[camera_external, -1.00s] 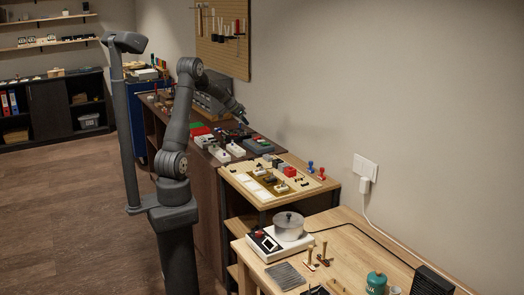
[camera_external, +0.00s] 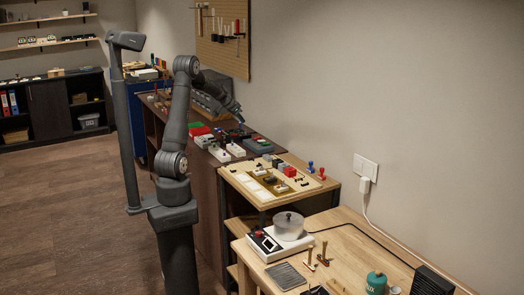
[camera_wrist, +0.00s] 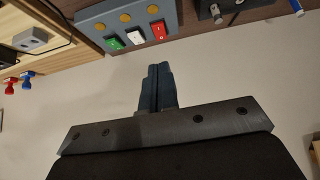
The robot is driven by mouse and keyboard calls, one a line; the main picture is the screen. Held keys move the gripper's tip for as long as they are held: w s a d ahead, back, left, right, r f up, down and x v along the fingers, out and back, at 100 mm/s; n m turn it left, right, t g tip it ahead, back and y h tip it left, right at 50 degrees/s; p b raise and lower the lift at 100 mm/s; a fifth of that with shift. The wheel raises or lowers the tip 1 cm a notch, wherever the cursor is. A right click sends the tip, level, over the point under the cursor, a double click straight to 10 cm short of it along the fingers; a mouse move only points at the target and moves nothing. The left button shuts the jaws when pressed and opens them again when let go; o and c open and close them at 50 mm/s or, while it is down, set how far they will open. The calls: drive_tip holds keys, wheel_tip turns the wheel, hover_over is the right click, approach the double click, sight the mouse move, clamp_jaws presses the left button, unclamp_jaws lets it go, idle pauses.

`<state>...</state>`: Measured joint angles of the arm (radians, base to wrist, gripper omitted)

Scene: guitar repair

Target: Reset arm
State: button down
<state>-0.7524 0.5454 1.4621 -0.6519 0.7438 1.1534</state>
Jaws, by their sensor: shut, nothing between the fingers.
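My gripper (camera_external: 240,117) is at the end of my raised arm, over the dark workbench by the wall in the external view. In the wrist view my gripper (camera_wrist: 157,72) shows its two dark fingers pressed together, with nothing between them. It is apart from the things on the bench. A grey box (camera_wrist: 97,24) with green, white and red switches and several yellow buttons lies beyond the fingertips in the wrist view.
The dark workbench (camera_external: 207,190) holds several small devices. A lighter table (camera_external: 328,225) at the front right carries a hot plate with a pot (camera_external: 289,225) and a green canister (camera_external: 376,283). A tool pegboard (camera_external: 222,50) hangs on the wall. Floor space (camera_external: 70,200) is clear at left.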

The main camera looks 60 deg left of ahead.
drive_tip(key=x, duration=0.3)
drive_tip(key=w+x, duration=0.1)
drive_tip(key=x, duration=0.2)
drive_tip(key=r+x, duration=0.1)
drive_tip(key=x, duration=0.2)
drive_tip(key=shift+w+f, duration=0.15)
drive_tip(key=shift+w, duration=0.1)
drive_tip(key=shift+w+r, duration=0.6)
drive_tip(key=shift+r, duration=0.1)
drive_tip(key=shift+s+v, duration=0.2)
drive_tip(key=shift+v, duration=1.8)
drive_tip(key=shift+f, duration=0.15)
